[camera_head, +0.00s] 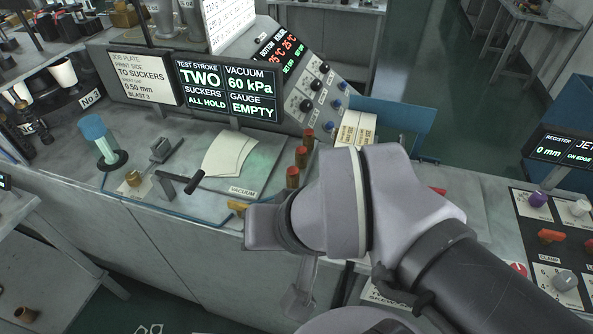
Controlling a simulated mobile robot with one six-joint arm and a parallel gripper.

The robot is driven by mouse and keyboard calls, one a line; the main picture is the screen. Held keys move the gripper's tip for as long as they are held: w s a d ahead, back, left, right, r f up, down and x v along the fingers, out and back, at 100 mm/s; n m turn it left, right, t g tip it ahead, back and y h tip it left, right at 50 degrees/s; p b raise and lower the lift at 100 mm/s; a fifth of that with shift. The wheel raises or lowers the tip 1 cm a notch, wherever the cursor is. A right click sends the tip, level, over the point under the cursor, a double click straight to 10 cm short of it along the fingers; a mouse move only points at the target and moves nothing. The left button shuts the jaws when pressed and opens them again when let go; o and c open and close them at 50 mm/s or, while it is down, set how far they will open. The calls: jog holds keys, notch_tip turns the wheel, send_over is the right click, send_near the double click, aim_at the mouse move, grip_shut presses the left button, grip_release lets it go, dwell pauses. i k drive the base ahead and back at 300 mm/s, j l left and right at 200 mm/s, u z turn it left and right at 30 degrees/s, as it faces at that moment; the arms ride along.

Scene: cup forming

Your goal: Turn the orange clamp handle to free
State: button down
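My arm's pale wrist (345,205) fills the middle of the view, well to the left of the handle. The fingers of my gripper do not show; the wrist hides whatever is beyond it.
Purple (538,199), white (580,208) and grey (565,281) knobs surround the handle. A register display (562,148) stands above the panel. Left of my arm are a vacuum plate with paper sheets (230,155), a black-gripped lever (180,184) and red-topped posts (301,156).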

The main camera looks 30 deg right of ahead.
aim_at(547, 236)
jog(key=z, duration=2.9)
jog(key=i+l+z, duration=0.15)
jog(key=i+z, duration=0.2)
jog(key=i, duration=0.05)
